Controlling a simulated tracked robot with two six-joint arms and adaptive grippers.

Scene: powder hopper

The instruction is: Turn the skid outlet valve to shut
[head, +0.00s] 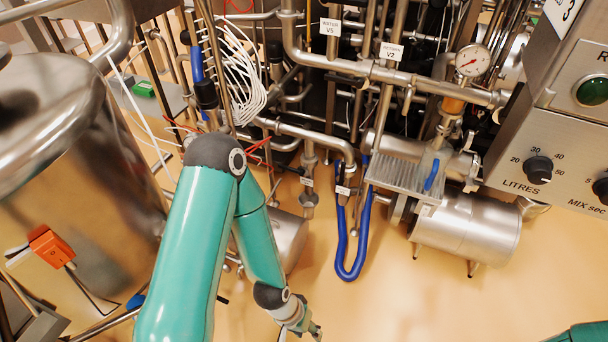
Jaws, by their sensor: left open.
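My left gripper (312,331) is open at the bottom edge, low over the tan floor. It is apart from the pipework, and nothing shows between its fingers. No label reads skid outlet. Blue parts that could be valve handles are an upright one (196,64) at the upper left, a long U-shaped one (347,272) hanging in the middle, and a short one (432,175) near the right pump. I cannot tell which belongs to the skid outlet valve, nor its setting. My right gripper is out of view; only a bit of the arm shows.
A shiny steel vessel (85,170) stands at the left. Dense steel pipes (420,82) with a pressure gauge (472,60) fill the back. A steel motor (470,228) and a control panel (560,130) are at the right. The tan floor (400,305) at lower middle is clear.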

